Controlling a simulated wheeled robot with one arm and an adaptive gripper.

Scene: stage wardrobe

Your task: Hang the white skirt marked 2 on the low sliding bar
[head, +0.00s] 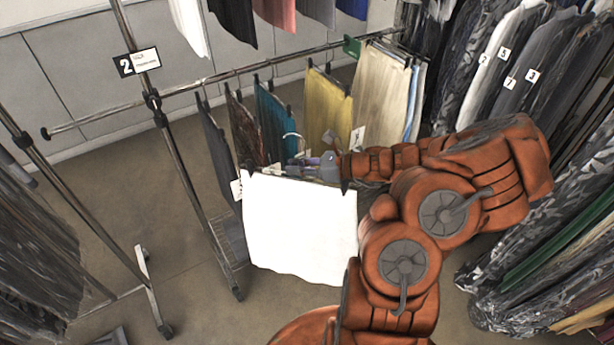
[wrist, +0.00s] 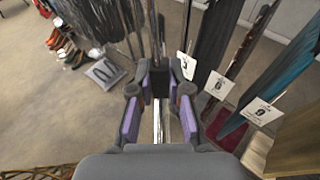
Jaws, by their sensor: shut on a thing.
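The white skirt (head: 300,228) hangs from a clip hanger, in front of the row of hung garments. The hanger's curved hook (head: 292,137) shows above it and looks clear of the rail. My gripper (head: 322,166) is shut on the hanger at the skirt's top edge. In the wrist view the fingers of my gripper (wrist: 160,88) close around it, and the skirt shows only as a thin pale edge (wrist: 157,122). The low sliding bar (head: 225,75) runs behind the skirt. The skirt's own number is not readable.
A sign marked 2 (head: 137,62) is on the rack's upright (head: 170,140). Dark, teal (head: 268,120), yellow (head: 328,108) and beige (head: 380,95) garments hang on the low bar. Its left end (head: 90,118) is bare. Bagged garments crowd the right. Shoes (wrist: 62,42) lie on the floor.

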